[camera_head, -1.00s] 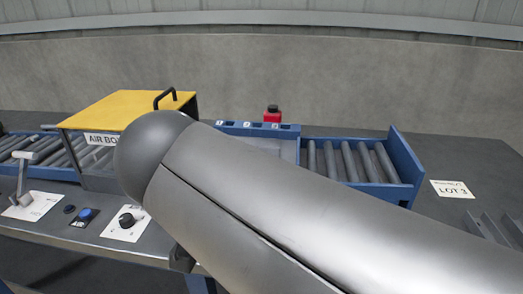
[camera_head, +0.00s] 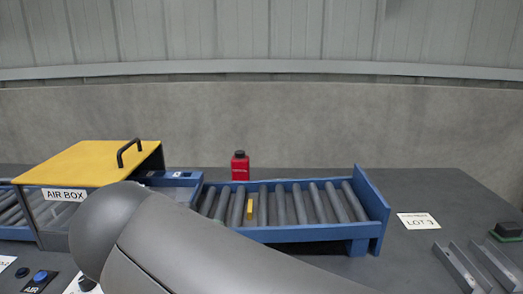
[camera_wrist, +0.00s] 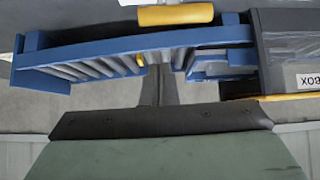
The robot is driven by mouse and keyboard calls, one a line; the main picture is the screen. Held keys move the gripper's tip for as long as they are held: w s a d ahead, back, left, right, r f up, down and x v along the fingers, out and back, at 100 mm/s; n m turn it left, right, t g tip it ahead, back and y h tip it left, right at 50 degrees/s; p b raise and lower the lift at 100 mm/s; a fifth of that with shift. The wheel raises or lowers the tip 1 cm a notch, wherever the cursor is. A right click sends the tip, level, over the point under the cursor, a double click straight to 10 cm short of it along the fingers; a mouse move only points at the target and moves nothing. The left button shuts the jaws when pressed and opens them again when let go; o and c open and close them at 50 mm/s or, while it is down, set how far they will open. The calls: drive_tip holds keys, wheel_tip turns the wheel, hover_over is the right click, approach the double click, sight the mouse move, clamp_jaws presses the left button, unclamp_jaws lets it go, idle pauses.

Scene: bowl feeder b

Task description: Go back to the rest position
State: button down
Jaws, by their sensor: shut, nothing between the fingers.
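My gripper (camera_wrist: 158,72) shows in the wrist view, its dark fingers together with nothing between them. The wrist view is upside down, and behind the fingers lies the blue-framed roller conveyor (camera_wrist: 80,55). In the head view my arm crosses the lower middle, and the gripper itself is out of sight. The blue-framed roller conveyor (camera_head: 300,233) stands on the dark table there. A small yellow block (camera_head: 250,209) rests on its rollers, and the fingers look apart from it.
The yellow-topped air box (camera_head: 90,163) stands at the left. A red bottle (camera_head: 240,167) stands behind the conveyor. A LOT 3 card (camera_head: 418,221) and metal rails (camera_head: 475,268) lie at the right. A yellow rounded bar (camera_wrist: 176,15) crosses the wrist view's top; I cannot tell what it is.

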drive_tip(key=w+d+f+g+h+p, duration=0.1)
drive_tip(key=w+d+f+g+p, duration=0.1)
drive_tip(key=d+p, duration=0.4)
drive_tip(key=w+d+f+g+h+p, duration=0.15)
drive_tip(key=d+p, duration=0.25)
drive_tip(key=d, duration=0.4)
drive_tip(key=s+d+f+g+y+p, duration=0.2)
drive_tip(key=s+d+g+p, duration=0.3)
drive_tip(key=s+d+p, duration=0.4)
drive_tip(key=shift+s+d+f+y, duration=0.35)
drive_tip(key=shift+d+f, duration=0.25)
drive_tip(key=shift+d, duration=0.25)
drive_tip(key=shift+w, duration=0.1)
